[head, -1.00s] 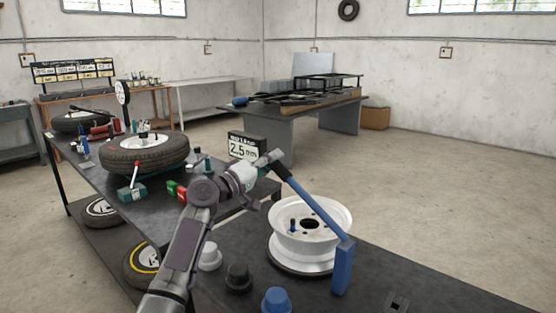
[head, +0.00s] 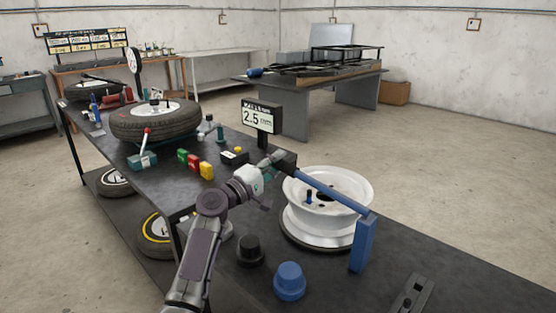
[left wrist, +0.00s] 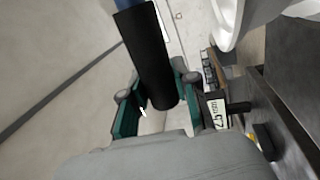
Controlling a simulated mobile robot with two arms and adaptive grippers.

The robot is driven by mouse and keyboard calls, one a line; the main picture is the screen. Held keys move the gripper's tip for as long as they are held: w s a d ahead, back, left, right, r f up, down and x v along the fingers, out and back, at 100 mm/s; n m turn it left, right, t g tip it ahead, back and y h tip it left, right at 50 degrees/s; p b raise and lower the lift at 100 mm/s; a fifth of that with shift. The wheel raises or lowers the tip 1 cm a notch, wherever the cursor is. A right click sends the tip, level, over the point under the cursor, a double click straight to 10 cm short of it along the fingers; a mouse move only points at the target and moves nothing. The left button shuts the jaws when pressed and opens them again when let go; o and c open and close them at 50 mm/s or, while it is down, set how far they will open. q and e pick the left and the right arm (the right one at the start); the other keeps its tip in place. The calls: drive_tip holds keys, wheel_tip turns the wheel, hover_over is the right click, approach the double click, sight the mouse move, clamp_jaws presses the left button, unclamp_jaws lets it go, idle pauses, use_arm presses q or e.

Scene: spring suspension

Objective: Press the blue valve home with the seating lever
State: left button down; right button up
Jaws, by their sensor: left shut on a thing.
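The seating lever (head: 333,188) is a blue bar with a black grip, joined at its right end to a blue upright post (head: 363,243). My left gripper (head: 279,161) is shut on the black grip at the bar's left end. In the left wrist view the black grip (left wrist: 150,55) lies between the green fingers (left wrist: 158,98). The bar slopes down to the right across the white wheel rim (head: 300,222). The small blue valve (head: 309,197) stands upright in the rim, below the bar; its lower end is hidden. My right gripper is not in view.
A display (head: 260,117) reading 2.5 mm stands behind my gripper. A black cap (head: 250,250) and a blue cap (head: 289,281) stand in front of the rim. A tyre (head: 155,122) and small coloured blocks (head: 194,163) are at the left. The bench's front right is mostly clear.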

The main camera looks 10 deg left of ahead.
use_arm(q)
drive_tip(key=shift+a, duration=0.1)
drive_tip(key=c, duration=0.8)
unclamp_jaws()
drive_tip(key=shift+c, duration=0.2)
drive_tip(key=v, duration=1.2)
